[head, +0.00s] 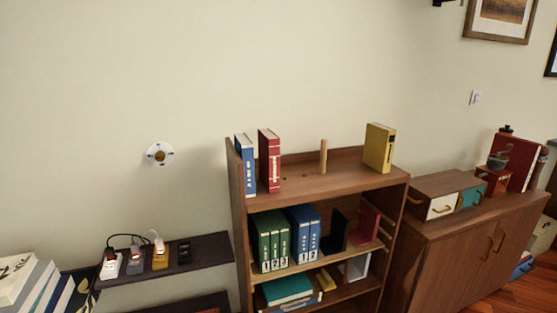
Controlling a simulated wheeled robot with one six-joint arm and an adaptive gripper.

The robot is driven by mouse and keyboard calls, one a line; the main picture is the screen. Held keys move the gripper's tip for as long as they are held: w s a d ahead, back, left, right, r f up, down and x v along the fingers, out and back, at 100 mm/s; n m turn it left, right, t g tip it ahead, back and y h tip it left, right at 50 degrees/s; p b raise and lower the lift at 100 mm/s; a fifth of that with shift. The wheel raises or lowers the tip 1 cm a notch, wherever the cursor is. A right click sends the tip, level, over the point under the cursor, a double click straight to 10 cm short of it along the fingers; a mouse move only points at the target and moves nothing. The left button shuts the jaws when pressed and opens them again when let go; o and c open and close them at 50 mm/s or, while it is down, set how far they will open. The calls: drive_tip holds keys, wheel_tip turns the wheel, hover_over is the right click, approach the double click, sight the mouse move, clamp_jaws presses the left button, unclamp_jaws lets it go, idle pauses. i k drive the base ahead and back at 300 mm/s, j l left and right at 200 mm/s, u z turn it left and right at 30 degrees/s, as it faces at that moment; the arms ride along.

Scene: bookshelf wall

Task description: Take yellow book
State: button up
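The yellow book (379,148) stands upright on the top of the wooden bookshelf (325,185), near its right end. Its spine faces forward and slightly right. No other book touches it. My gripper does not show in the head view.
A blue book (246,165) and a red book (269,160) stand at the top's left end. A wooden peg (323,157) stands between them and the yellow book. Green books (270,241) fill part of the shelf below. A cabinet (480,240) stands right, a dark wall shelf (205,254) left.

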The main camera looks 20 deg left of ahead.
sight(379, 139)
drive_tip(key=i+l, duration=0.35)
drive_tip(key=l, duration=0.15)
drive_tip(key=i+l, duration=0.35)
drive_tip(key=l, duration=0.2)
drive_tip(key=i+l, duration=0.4)
drive_tip(key=l, duration=0.1)
